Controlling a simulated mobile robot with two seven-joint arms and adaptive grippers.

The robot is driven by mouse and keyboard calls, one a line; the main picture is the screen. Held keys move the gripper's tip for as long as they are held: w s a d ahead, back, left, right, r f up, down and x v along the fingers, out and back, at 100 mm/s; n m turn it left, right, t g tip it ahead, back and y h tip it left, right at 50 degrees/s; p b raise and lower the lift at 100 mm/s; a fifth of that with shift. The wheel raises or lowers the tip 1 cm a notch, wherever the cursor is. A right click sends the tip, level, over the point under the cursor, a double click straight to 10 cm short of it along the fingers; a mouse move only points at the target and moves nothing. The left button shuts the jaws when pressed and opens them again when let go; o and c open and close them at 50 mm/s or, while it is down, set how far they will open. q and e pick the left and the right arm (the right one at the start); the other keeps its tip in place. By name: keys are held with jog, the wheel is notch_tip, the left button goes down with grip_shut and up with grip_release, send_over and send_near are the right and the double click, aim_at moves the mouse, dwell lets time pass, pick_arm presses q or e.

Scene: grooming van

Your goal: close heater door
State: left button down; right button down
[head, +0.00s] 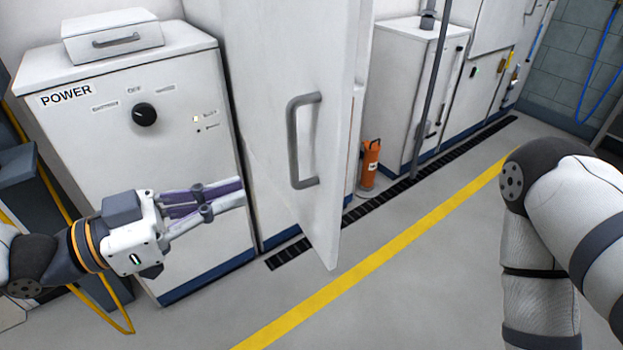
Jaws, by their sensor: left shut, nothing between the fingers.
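A tall white door (262,110) with a grey bar handle (294,140) stands swung open in the middle of the head view, its free edge toward me. No label on it shows. My left gripper (238,192) is shut and empty, to the left of the door and below its handle, in front of the white POWER cabinet (85,140). I cannot tell whether its fingertips touch the door. My right arm (545,220) comes in at the right; its gripper is out of view.
An orange cylinder (369,165) stands on the floor behind the door. More white cabinets (402,90) line the wall to the right. A dark floor grate (400,187) and a yellow line (400,245) run along them. The floor in front is clear.

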aim_at(327, 168)
pick_arm(q)
jog(key=x, duration=1.1)
jog(key=shift+w+d+b, duration=0.1)
jog(key=shift+d+b, duration=0.25)
jog(key=shift+b, duration=0.05)
jog(key=shift+f, duration=0.1)
